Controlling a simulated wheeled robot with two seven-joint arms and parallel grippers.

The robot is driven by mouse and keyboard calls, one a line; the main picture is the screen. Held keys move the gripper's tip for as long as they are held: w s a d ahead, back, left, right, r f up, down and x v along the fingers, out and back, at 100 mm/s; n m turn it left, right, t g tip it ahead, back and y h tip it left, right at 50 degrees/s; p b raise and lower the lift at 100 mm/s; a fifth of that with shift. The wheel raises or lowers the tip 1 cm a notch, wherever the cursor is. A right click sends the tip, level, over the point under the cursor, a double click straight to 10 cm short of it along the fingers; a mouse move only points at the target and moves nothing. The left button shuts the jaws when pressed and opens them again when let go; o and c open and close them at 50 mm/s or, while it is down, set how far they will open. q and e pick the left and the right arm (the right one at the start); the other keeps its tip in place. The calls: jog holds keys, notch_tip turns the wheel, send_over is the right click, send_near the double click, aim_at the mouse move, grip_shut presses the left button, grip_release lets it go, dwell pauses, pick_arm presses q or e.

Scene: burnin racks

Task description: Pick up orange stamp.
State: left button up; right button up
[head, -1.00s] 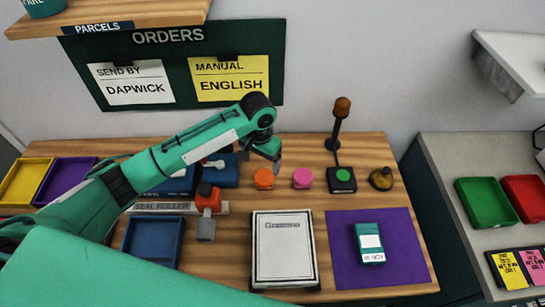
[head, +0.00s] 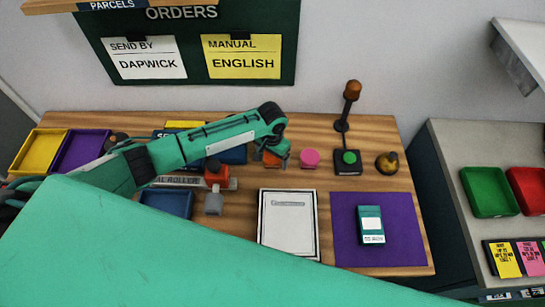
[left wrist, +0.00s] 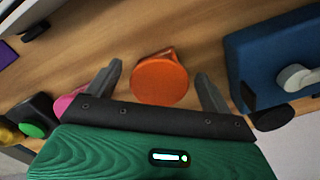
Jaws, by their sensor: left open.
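The orange stamp (left wrist: 160,80) has a round top and stands on the wooden table. In the left wrist view it lies between the two spread grey fingers of my left gripper (left wrist: 160,88), with gaps on both sides. In the head view the orange stamp (head: 269,158) is partly hidden behind my left gripper (head: 279,160), which comes down over it. My left gripper is open and holds nothing. My right gripper is not in view.
A pink stamp (head: 310,158) stands just right of the orange one. Beyond it are a black box with a green button (head: 348,158) and a brass bell (head: 387,162). A blue box (left wrist: 268,50) is close by on the other side. A purple mat (head: 410,245) lies at the front right.

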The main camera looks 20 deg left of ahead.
pick_arm(q)
jog(key=shift+f, duration=1.25)
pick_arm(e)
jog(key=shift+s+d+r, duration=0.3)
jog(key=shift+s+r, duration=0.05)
pick_arm(q)
jog(key=c, duration=1.1)
